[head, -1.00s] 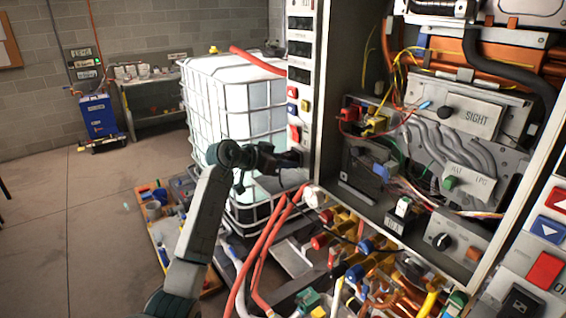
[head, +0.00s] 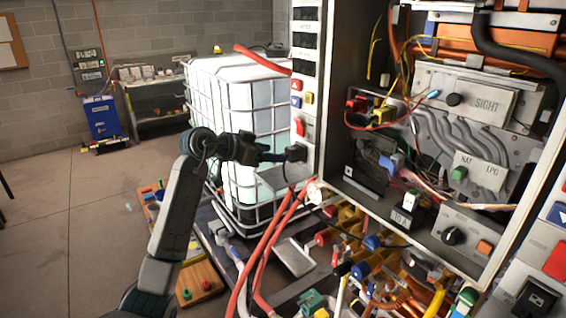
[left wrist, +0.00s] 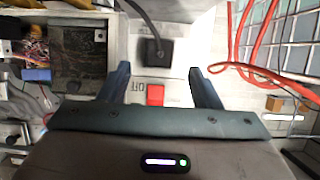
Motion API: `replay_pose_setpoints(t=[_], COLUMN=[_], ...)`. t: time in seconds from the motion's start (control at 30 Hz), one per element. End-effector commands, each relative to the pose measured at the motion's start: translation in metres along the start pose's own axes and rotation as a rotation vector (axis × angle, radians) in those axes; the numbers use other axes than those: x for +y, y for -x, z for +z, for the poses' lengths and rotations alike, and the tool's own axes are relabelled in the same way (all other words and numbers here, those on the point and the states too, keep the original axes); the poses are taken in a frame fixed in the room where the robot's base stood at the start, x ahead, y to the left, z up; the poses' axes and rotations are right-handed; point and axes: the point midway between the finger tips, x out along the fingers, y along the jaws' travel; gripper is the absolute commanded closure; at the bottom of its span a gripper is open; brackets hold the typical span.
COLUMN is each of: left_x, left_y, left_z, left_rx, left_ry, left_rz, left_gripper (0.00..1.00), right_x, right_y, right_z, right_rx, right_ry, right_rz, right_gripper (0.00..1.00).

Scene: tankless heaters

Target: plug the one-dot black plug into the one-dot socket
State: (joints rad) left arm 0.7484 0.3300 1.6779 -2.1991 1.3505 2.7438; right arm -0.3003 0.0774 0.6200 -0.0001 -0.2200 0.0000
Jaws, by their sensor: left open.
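A black plug (head: 297,153) sits against the white front panel of the heater cabinet, at the panel's lower part. In the left wrist view the black plug (left wrist: 153,50) is square, with a black cable running up from it. My left gripper (head: 280,157) points right at the plug from the left. No dot marks are readable, so I cannot tell which socket this is. My right gripper is not in view.
A red switch (left wrist: 156,95) is on the panel near my fingers. The open cabinet (head: 440,160) with wiring stands at right. A caged white tank (head: 235,110) stands behind my arm. Red hoses (head: 270,240) and colored valves are below. Another black fitting (head: 535,298) shows at bottom right.

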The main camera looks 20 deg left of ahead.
Motion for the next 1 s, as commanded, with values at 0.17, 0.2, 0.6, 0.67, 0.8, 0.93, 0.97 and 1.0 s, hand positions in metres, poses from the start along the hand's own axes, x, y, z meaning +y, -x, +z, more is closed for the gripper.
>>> replay_pose_setpoints(t=[0.17,0.2,0.6,0.67,0.8,0.93,0.97,1.0], left_x=[-0.001,0.000,0.001,0.001,0.001,0.011,0.017,0.026], left_y=[0.026,0.030,0.037,0.037,0.037,0.032,0.030,0.028], left_z=[0.002,0.001,-0.001,-0.001,0.000,0.001,0.001,0.001], left_rx=[0.001,0.001,-0.001,-0.001,0.000,0.051,0.081,0.134], left_ry=[-0.003,-0.002,0.000,0.000,-0.001,-0.035,-0.054,-0.084], left_rz=[-0.002,-0.001,0.001,0.001,0.001,0.029,0.044,0.065], left_gripper=[0.42,0.42,0.42,0.42,0.42,0.42,0.42,0.42], right_x=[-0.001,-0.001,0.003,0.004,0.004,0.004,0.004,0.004], right_y=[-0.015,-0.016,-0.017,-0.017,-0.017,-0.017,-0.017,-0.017], right_z=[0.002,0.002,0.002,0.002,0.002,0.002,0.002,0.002], right_rx=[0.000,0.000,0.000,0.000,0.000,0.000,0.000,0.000], right_ry=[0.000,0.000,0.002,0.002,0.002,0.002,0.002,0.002], right_rz=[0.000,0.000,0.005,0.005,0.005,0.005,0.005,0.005], right_gripper=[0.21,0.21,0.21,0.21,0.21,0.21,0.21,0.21])
